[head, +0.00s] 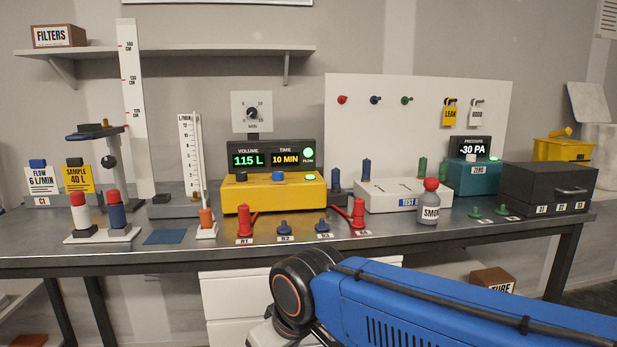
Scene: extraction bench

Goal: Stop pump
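The yellow pump (272,193) stands on the bench, left of centre. On its top are a dark button (241,177), a blue button (278,176) and a small pale button (310,178). The dark display (273,160) behind it reads "115 L" and "10 MIN". The green lamp (309,154) marked FLOW is lit. Red tubing runs from the red fittings at R1 (244,224) and R4 (358,214) in front of the pump. My blue arm crosses the lower right, in front of the bench. My gripper does not show.
A teal pressure box (472,177) reads "-30 PA". A flow tube (192,160) stands left of the pump.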

